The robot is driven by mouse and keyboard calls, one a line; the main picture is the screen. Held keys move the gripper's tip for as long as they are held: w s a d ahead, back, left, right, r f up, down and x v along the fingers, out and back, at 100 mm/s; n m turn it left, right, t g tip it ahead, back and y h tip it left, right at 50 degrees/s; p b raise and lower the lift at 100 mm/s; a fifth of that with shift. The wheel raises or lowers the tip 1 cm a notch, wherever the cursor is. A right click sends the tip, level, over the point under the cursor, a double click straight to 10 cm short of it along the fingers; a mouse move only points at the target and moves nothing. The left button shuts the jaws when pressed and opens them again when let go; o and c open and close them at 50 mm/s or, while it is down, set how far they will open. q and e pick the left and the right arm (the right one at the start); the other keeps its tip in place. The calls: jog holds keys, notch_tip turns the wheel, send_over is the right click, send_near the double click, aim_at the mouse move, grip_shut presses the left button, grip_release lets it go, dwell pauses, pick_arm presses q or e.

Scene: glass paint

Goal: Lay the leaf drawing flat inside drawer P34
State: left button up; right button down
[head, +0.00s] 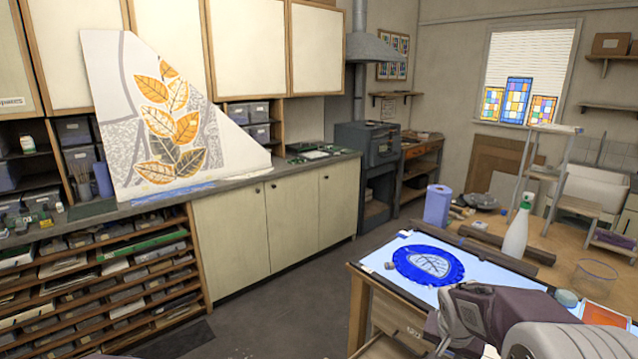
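A large sheet with orange and yellow leaves on grey and white (170,125) stands on the left counter, leaning against the upper cabinets. A round blue piece with a pale leaf pattern (428,265) lies on the lit white table top (480,286) at the lower right. I cannot tell which of these is the leaf drawing. A drawer front with a small unreadable label (405,322) shows under that table. No drawer reads clearly as P34. My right gripper (437,330) is low over the table's front edge, its fingertips unclear.
A rack of shallow shelves with papers and glass (100,285) fills the lower left. A white spray bottle with a green top (518,228), a blue roll (437,205) and a clear bowl (595,275) stand on the bench. The dark floor (275,310) between is clear.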

jog(key=s+a+f+n+y, duration=0.2)
jog(key=s+a+f+n, duration=0.3)
jog(key=a, duration=0.5)
jog(key=shift+f+n+t+y, duration=0.3)
jog(key=shift+f+n, duration=0.5)
jog(key=shift+n, duration=0.1)
